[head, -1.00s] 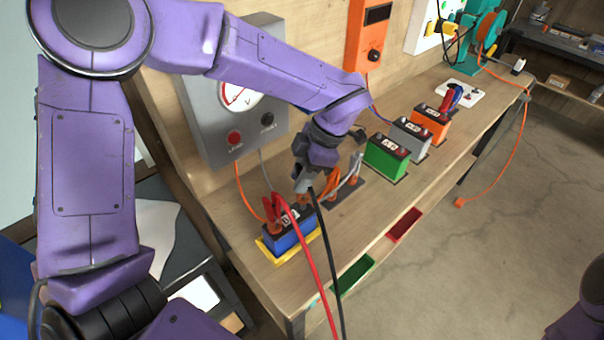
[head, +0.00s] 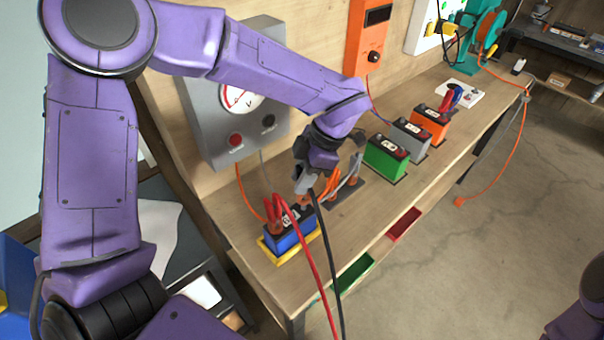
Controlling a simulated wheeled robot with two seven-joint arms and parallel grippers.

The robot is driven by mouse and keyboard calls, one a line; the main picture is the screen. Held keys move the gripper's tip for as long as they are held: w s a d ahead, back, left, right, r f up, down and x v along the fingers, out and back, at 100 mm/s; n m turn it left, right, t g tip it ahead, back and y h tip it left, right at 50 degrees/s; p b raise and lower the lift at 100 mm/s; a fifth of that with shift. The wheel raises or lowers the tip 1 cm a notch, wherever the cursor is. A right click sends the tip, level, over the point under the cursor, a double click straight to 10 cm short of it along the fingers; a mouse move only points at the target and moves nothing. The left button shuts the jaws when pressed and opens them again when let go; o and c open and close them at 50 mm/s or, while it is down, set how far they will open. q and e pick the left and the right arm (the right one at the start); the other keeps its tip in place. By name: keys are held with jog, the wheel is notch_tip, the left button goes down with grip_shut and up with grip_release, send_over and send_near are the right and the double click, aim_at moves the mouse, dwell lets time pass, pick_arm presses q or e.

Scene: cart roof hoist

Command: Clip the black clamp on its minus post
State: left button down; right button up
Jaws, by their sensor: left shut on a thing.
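A blue battery (head: 284,242) sits in a yellow tray (head: 269,256) at the near left of the bench. A red clamp (head: 274,210) with a red cable (head: 312,262) stands on the battery's left post. My left gripper (head: 302,188) is over the battery's right end, shut on the black clamp. The clamp is mostly hidden by the fingers; its black cable (head: 327,248) hangs down over the bench edge. The minus post is hard to make out under the gripper, and I cannot tell whether the clamp touches it. My right gripper is out of view.
A grey voltmeter box (head: 205,130) stands behind the battery. Orange and grey clamps (head: 350,183) are just right of my gripper. Green (head: 383,158), grey (head: 407,142) and orange (head: 428,125) batteries stand farther along the bench. The bench front is mostly clear.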

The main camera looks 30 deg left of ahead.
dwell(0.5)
pick_arm(q)
jog(key=shift+p, duration=0.3)
jog(key=shift+f+b, duration=0.75)
jog(key=shift+f, duration=0.9)
jog(key=c, duration=0.8)
grip_release()
jog(key=b+v, duration=0.1)
jog(key=v, duration=0.9)
jog(key=shift+r+b, duration=0.25)
jog(key=shift+b, duration=0.05)
